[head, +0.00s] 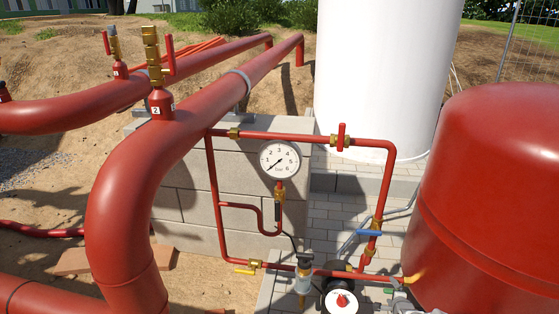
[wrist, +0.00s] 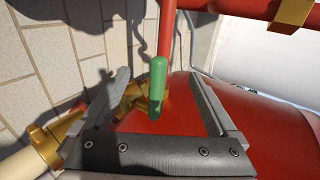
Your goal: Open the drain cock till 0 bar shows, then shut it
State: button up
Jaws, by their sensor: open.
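A green lever (wrist: 158,80) on a brass valve body (wrist: 133,98), which looks like the drain cock, shows in the wrist view. My gripper (wrist: 159,76) is open, with one finger on each side of the lever and visible gaps to both. The lever appears roughly in line with the red pipe behind it. In the head view only a bit of green (head: 388,290) shows at the lower right, beside grey parts that may be my gripper. The round white pressure gauge (head: 280,160) has its needle pointing to the lower left, near the low end of the scale.
A blue lever (head: 369,232), a red-handled valve (head: 341,137) and a yellow lever (head: 245,271) sit on the red pipe loop. A large red vessel (head: 490,190) stands close on the right.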

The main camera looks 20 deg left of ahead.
jog(key=shift+s+r+p, duration=0.3)
jog(key=shift+r+p, duration=0.15)
jog(key=shift+p, duration=0.25)
jog(key=p+v, duration=0.6)
jog(key=shift+s+f, duration=0.2)
jog(key=shift+f, duration=0.05)
